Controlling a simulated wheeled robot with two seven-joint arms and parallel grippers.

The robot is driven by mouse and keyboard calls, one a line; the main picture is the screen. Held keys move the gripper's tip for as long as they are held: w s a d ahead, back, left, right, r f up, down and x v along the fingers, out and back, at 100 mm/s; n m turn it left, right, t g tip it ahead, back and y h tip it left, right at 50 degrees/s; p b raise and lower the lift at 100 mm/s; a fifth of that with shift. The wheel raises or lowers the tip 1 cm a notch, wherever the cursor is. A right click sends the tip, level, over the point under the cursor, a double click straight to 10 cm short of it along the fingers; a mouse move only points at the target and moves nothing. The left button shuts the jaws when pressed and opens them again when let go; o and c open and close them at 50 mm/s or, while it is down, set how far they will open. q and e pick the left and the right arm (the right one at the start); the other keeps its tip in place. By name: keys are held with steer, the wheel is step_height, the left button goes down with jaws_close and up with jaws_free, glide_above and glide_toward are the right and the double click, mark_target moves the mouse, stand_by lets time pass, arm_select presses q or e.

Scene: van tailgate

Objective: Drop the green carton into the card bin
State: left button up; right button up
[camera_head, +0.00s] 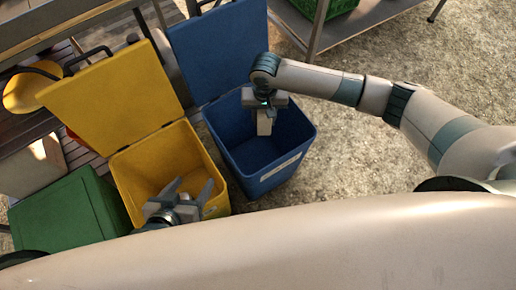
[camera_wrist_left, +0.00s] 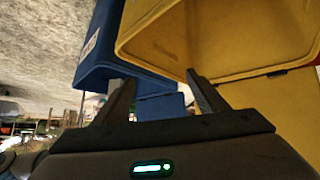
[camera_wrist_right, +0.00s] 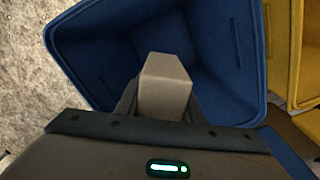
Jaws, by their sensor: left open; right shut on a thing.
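My right gripper (camera_head: 264,108) is shut on a small pale grey-brown block-shaped carton (camera_head: 264,126); no green shows on its visible faces. It also shows in the right wrist view (camera_wrist_right: 165,85), pointing down over the mouth of the open blue bin (camera_head: 288,168). The blue bin has a pale label on its front, too small to read, so I cannot tell whether it is the card bin. Its visible inside looks empty. My left gripper (camera_head: 188,190) is open and empty, near the front of the open yellow bin (camera_head: 122,190).
A green bin (camera_head: 70,215) with its lid down stands left of the yellow bin. The raised yellow lid (camera_head: 110,98) and blue lid (camera_head: 220,50) stand behind their bins. A metal-framed table (camera_head: 345,30) with a green crate is at the back. Gravel ground at right is clear.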

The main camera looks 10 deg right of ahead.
steer(key=shift+f+b, duration=0.6)
arm_select(q)
steer(key=shift+w+d+r+t+h, duration=0.3)
steer(key=shift+w+d+r+t, duration=0.35)
steer(key=shift+r, duration=0.2)
steer(key=shift+w+d+r+t+h, duration=0.3)
steer(key=shift+w+d+r+t, duration=0.3)
steer(key=shift+r, duration=0.2)
arm_select(e)
steer(key=shift+f, duration=0.2)
steer(key=o, duration=1.1)
